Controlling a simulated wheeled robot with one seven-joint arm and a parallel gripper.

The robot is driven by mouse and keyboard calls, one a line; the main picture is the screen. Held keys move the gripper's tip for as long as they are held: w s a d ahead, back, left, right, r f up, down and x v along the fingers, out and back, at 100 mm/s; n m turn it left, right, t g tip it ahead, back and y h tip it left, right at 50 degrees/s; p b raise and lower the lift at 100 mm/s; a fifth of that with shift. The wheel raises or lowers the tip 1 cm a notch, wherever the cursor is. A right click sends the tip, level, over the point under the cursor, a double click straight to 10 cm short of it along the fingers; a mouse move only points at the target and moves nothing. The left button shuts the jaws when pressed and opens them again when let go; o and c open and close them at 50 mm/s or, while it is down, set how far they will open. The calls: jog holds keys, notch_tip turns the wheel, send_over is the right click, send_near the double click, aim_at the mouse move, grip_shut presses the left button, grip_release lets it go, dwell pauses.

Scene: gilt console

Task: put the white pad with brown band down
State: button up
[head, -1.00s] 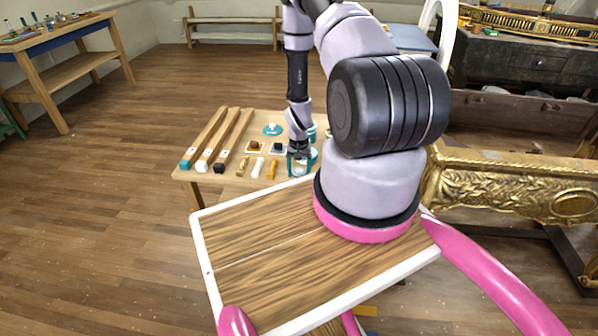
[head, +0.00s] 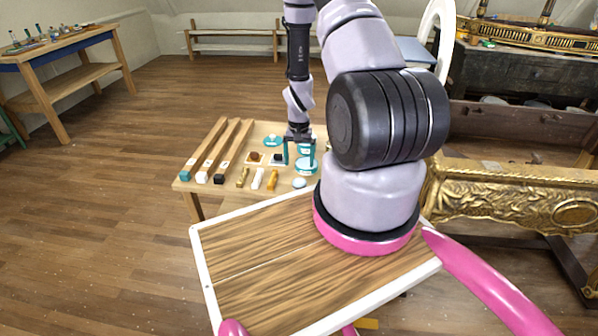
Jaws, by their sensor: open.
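A small pale round pad (head: 299,183) lies on the wooden table (head: 232,188) near its front edge, in front of a teal-rimmed dish. It looks like the white pad, but its brown band is too small to make out. My gripper (head: 299,161) is above and just behind the pad, pointing down. Its teal fingers are apart, with nothing seen held between them, and the pad appears clear of them.
Left of the pad lie white (head: 257,178) and amber (head: 272,179) handled tools. Teal-rimmed dishes (head: 306,169) stand close by the gripper. A gilt carved console (head: 510,197) is at right.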

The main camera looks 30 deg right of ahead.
jog(key=a+r+n+t, duration=0.1)
jog(key=a+r+t, duration=0.15)
jog(key=r, duration=1.35)
jog(key=a+r+t, duration=0.1)
jog(key=a+r, duration=0.2)
jog(key=r, duration=1.4)
jog(key=s+a+r+t+y, duration=0.1)
jog(key=s+a+r, duration=0.3)
jog(key=s+r, duration=0.5)
jog(key=s+a+r+n+t+y, duration=0.1)
jog(key=s+a+r+t, duration=0.1)
jog(key=s+r, duration=0.8)
jog(key=shift+s+a+r+n+t, duration=0.25)
jog(key=shift+a+r+n+t, duration=0.15)
jog(key=shift+a, duration=0.5)
